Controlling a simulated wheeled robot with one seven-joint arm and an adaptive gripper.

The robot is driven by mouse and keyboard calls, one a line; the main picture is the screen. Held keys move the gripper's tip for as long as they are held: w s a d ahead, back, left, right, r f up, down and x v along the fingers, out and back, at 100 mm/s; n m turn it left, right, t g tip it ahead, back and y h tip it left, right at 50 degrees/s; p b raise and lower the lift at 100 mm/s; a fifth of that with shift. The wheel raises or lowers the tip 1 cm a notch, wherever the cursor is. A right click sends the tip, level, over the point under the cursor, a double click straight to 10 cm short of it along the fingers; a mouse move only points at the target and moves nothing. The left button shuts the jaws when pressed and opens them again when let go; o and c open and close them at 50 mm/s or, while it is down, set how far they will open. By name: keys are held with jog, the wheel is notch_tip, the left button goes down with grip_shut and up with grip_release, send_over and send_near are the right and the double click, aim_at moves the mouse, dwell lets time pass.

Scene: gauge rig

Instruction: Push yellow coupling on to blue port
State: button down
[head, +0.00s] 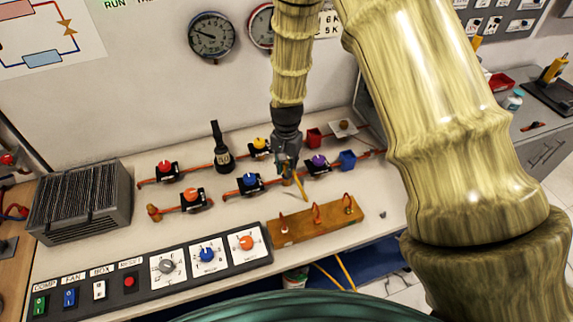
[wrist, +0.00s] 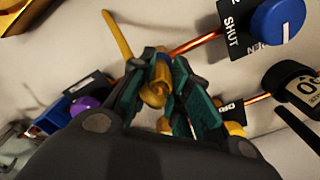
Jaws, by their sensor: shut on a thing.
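The yellow coupling (wrist: 155,92) is between my gripper's fingers in the wrist view, with a yellow hose (wrist: 118,32) running from it. My gripper (wrist: 160,95) is shut on the coupling. In the head view my gripper (head: 287,167) hangs over the bench among the valves, and the yellow hose (head: 300,186) shows just below it. A blue block also shows at the left of the wrist view (wrist: 57,111). The coupling is apart from the port.
A blue valve (head: 250,181) is on the left, a red block (head: 313,138) behind. A wooden rack (head: 330,214) lies in front. A black upright handle (head: 220,146) stands further left.

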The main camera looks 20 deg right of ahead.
jog(key=shift+f, duration=0.5)
dwell(0.7)
jog(key=c, duration=0.9)
grip_release()
jog(key=shift+c, duration=0.2)
